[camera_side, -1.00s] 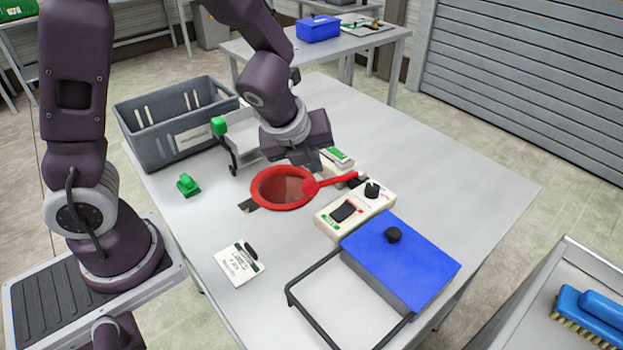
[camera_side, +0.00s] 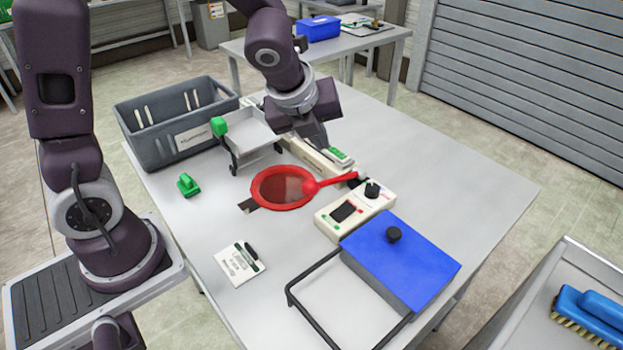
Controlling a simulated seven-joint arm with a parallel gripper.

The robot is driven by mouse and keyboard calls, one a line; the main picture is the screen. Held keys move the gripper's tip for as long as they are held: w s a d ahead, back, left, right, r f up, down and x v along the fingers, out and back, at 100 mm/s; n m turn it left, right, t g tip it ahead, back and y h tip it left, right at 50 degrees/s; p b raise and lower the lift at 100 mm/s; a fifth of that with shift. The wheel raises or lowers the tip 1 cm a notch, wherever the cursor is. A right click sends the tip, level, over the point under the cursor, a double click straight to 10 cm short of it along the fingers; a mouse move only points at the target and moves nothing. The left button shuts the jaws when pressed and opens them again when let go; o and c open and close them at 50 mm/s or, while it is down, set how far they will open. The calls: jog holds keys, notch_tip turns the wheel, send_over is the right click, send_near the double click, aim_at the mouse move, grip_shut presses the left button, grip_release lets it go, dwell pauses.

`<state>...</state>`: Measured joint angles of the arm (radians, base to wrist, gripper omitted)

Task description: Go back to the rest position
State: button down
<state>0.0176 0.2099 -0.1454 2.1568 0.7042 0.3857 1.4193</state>
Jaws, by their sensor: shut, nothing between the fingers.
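My gripper (camera_side: 316,140) hangs over the back middle of the table, behind the red net-like paddle. It points down and its fingertips are partly hidden by the white device in front. It is shut and holds nothing. The red round paddle (camera_side: 283,188) has a dark reddish mesh face and a red handle pointing right, toward the white control box (camera_side: 337,218) with a black knob and screen. The paddle is apart from my gripper.
A grey crate (camera_side: 170,151) stands at the back left, beside a small tray with a green knob (camera_side: 219,126). A green clip (camera_side: 187,185), a label card (camera_side: 238,265), and a blue-lidded box (camera_side: 420,262) with a black frame are on the table (camera_side: 455,170). The right side is clear.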

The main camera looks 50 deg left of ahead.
jog(key=s+r+n+h, duration=0.1)
jog(key=s+r+n, duration=0.4)
jog(key=s+n, duration=0.7)
jog(key=s+r+n+h, duration=0.1)
jog(key=s+r+n, duration=0.4)
jog(key=s+n, duration=0.65)
jog(key=r+n+g, duration=0.1)
jog(key=n+g, duration=0.5)
jog(key=n, duration=1)
send_over(311, 180)
jog(key=s, duration=0.2)
jog(key=w+f+n+g, duration=0.2)
jog(key=w+f+n, duration=0.1)
jog(key=w, duration=0.2)
jog(key=shift+a+f, duration=0.25)
jog(key=shift+a, duration=0.05)
jog(key=shift+f+n, duration=0.15)
jog(key=shift+n, duration=0.1)
jog(key=f, duration=0.4)
jog(key=s+f, duration=0.1)
jog(key=f, duration=0.4)
jog(key=s+f, duration=0.1)
jog(key=f, duration=0.3)
jog(key=shift+s+d+f, duration=0.25)
